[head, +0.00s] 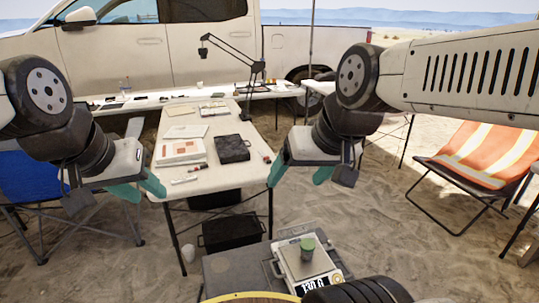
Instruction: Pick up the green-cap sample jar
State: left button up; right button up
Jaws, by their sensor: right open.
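The green-cap sample jar (307,248) stands upright on the pan of a white scale (285,262) at the bottom centre of the head view. The scale rests on a grey case or box top. My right gripper (299,176) hangs above and behind the jar in the picture, open and empty, well apart from it. My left gripper (145,191) is at the left, by the near left corner of the white table. Its teal fingers look apart and nothing shows between them.
The white table (225,178) holds a black tray (232,149), papers, small tools and a desk lamp (247,68). An orange striped chair (490,152) is right, a blue chair (45,182) left.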

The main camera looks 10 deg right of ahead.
aim_at(305, 257)
jog(key=j+z, duration=0.15)
jog(key=z, duration=0.25)
jog(key=j+z, duration=0.1)
jog(key=z, duration=0.3)
jog(key=k+j+z, duration=0.1)
jog(key=z, duration=0.35)
